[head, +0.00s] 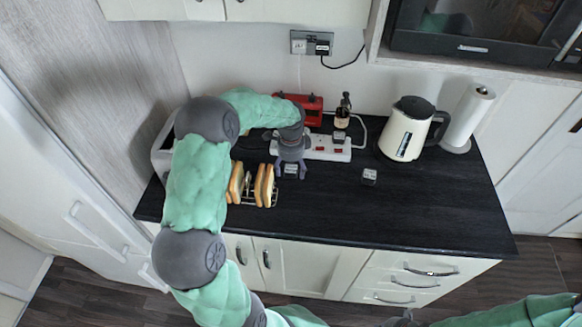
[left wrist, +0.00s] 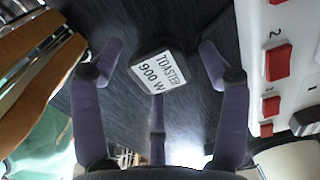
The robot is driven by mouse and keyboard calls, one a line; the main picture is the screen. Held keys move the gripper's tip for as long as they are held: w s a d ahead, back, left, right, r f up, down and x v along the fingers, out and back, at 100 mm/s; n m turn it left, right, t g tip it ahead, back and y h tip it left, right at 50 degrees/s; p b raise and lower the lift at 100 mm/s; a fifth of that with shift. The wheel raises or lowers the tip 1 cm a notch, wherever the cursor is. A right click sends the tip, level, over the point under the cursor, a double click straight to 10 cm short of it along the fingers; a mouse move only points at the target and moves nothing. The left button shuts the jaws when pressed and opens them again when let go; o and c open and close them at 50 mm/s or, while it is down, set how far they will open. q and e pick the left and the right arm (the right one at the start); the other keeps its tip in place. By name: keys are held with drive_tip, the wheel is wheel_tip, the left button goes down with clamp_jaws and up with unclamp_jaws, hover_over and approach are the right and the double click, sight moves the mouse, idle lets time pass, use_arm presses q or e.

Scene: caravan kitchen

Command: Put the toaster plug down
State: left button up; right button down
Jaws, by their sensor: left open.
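The toaster plug (left wrist: 153,70) is a small black block with a white label reading TOASTER 900 W. In the left wrist view it sits between the spread fingers of my left gripper (left wrist: 155,62), with a gap on each side. In the head view my left gripper (head: 291,172) points down over the counter, and the plug (head: 291,170) shows between its fingertips, on or very close to the black worktop. The plug is just in front of the white power strip (head: 325,152), which has red switches. Of my right arm only a part shows at the bottom right; its fingers are not visible.
A toast rack with bread slices (head: 265,186) stands close left of my left gripper. Another labelled plug (head: 369,176) lies on the worktop to the right. A kettle (head: 408,130), paper roll (head: 467,118), bottle (head: 343,108) and red appliance (head: 312,108) stand behind. The front right worktop is clear.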

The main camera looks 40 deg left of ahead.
sight(291, 169)
use_arm(q)
wheel_tip(291, 169, up, 12)
drive_tip(key=p, duration=0.2)
drive_tip(key=shift+r, duration=0.15)
idle(0.6)
